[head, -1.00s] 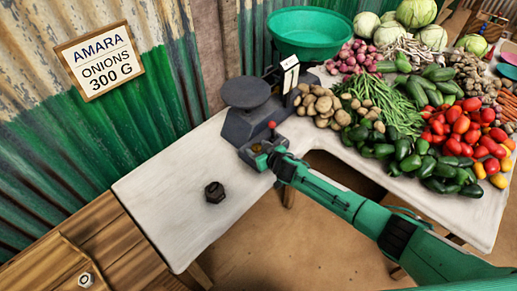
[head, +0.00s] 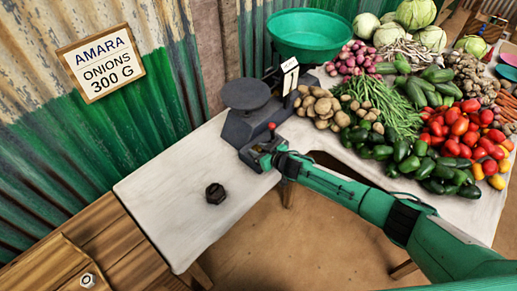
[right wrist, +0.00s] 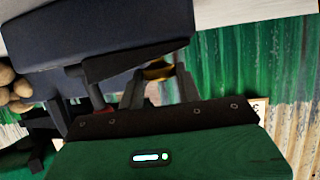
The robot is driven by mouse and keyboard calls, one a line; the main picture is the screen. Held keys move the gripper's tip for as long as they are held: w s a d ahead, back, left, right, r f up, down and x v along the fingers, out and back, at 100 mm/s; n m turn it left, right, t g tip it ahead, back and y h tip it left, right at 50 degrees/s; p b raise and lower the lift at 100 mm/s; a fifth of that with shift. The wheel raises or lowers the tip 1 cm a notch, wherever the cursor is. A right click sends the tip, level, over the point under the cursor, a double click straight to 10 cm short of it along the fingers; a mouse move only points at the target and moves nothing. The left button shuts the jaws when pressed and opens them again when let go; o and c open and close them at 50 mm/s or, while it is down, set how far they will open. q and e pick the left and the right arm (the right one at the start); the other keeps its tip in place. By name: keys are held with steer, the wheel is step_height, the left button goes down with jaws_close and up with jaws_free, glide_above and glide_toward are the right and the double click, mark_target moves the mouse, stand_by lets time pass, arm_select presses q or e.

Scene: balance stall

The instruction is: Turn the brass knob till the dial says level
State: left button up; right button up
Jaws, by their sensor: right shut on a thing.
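A dark balance scale (head: 240,130) with a round flat pan (head: 245,94) stands at the back of the white table. Its upright white dial (head: 290,78) has dark marks, too small to read. The brass knob (right wrist: 158,71) shows in the right wrist view, low on the scale's dark body, between my right gripper's fingers (right wrist: 158,84). My right gripper (head: 265,150) is shut on it at the scale's front in the head view, where the gripper hides the knob. My left gripper is not in view.
A dark hexagonal weight (head: 215,194) sits on the bare front part of the white table (head: 165,200). Potatoes (head: 318,102), beans, peppers and tomatoes crowd the right side. A green basin (head: 311,40) stands behind. A sign (head: 101,63) reads "AMARA ONIONS 300 G".

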steer(key=shift+w+d+n+g+y, duration=0.2)
steer(key=shift+n+g+y, duration=0.3)
steer(key=shift+n+y, duration=0.15)
steer(key=shift+f+n+g+y+b, duration=0.1)
steer(key=shift+n+g+y+b, duration=0.35)
steer(key=shift+n+g+b, duration=0.25)
steer(key=n+g+y+b, duration=0.1)
steer(key=b, duration=0.1)
steer(key=n+g+b, duration=0.2)
steer(key=shift+w+d+f+y, duration=0.1)
steer(key=shift+w+y, duration=0.1)
steer(key=shift+y, duration=0.2)
steer(key=shift+n+g+b, duration=0.65)
steer(key=shift+g+b, duration=0.05)
steer(key=shift+b, duration=0.1)
steer(key=shift+r, duration=0.2)
steer(key=o, duration=1)
steer(key=shift+d, duration=0.1)
